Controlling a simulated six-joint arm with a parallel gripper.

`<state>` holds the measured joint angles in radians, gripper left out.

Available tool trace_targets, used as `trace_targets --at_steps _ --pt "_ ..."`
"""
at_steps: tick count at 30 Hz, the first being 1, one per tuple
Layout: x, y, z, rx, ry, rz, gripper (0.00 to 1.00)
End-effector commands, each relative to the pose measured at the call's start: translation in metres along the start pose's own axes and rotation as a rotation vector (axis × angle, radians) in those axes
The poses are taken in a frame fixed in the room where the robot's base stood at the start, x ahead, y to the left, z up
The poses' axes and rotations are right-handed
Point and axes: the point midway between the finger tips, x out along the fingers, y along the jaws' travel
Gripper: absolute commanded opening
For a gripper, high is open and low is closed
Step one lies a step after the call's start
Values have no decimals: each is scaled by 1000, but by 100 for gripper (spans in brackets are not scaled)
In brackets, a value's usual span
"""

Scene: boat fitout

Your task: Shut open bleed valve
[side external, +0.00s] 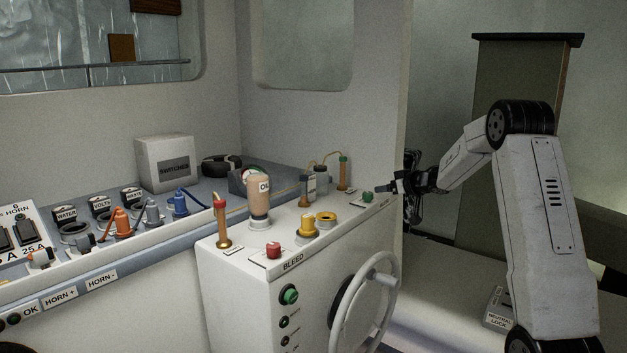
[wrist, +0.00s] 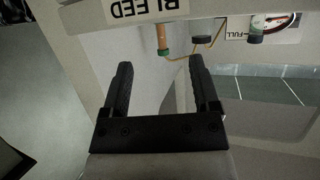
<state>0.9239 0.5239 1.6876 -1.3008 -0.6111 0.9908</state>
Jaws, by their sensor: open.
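My gripper (side external: 385,189) is open and empty at the right edge of the white console (side external: 235,290) in the side view. In the wrist view my gripper (wrist: 160,70) has its fingers apart, with a green-ended brass tube (wrist: 163,40) beyond them and a BLEED label (wrist: 140,9) above. In the side view a green knob (side external: 368,197) is close beside the fingers; contact is unclear. A red knob (side external: 273,250) sits by the front BLEED label (side external: 293,262). A red-capped brass post (side external: 221,222) and a green-capped one (side external: 343,172) stand upright. I cannot tell which is the open valve.
An OIL bottle (side external: 259,200), a yellow-topped fitting (side external: 307,226) and a thin bent pipe (side external: 325,157) crowd the console top. A steering wheel (side external: 365,310) projects from its front. A switch panel (side external: 100,240) lies left. The wall edge (side external: 403,100) is behind the gripper.

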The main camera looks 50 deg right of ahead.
Motion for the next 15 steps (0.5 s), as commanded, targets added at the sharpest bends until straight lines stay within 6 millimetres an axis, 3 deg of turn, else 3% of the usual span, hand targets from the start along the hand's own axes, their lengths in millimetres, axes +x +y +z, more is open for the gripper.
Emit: trace_targets --at_steps 4,15 --pt "-2 -5 9 -23 -17 -32 78" --pt "5 -6 10 -24 -18 -33 78"
